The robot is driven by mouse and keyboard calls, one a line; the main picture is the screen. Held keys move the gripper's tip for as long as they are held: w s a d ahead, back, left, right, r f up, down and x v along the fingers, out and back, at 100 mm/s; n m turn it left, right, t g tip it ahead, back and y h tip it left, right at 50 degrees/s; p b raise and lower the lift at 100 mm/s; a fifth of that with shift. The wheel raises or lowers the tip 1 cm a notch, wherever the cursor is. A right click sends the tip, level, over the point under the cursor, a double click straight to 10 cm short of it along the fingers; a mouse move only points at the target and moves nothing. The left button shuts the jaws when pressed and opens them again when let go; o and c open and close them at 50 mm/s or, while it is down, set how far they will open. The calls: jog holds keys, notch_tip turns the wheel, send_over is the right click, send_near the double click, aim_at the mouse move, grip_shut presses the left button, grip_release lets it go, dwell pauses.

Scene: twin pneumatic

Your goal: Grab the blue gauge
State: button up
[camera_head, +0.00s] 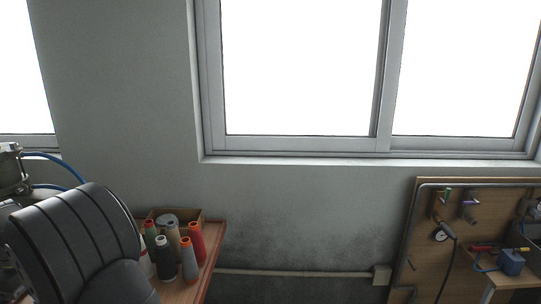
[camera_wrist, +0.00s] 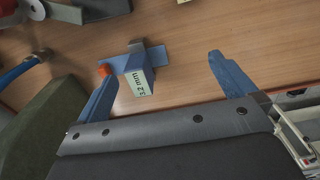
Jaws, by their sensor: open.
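The blue gauge (camera_wrist: 134,66) shows in the wrist view, upper middle, with a pale display reading "3.2 mm" and a blue-grey part extending to the right. It is in front of a wooden surface. My gripper (camera_wrist: 160,68) is open, its two blue fingers spread wide. The gauge appears in the gap, much closer to the left finger. An orange-red piece shows by that fingertip. I cannot tell whether the finger touches the gauge. In the head view my gripper is not seen. A small blue box (camera_head: 511,262) is there at the right; I cannot tell whether it is the gauge.
In the wrist view a dark green block (camera_wrist: 45,130) and a blue hose (camera_wrist: 17,72) are at left. In the head view a wooden board (camera_head: 425,255) with hanging tools stands at right, and a small table (camera_head: 205,284) with several thread spools is at lower left.

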jog(key=c, duration=1)
jog(key=shift+o, duration=0.2)
jog(key=w+a+r, duration=0.4)
jog(key=w+r, duration=0.1)
jog(key=r, duration=0.2)
notch_tip(320, 180, down, 17)
jog(key=shift+s+f, duration=0.15)
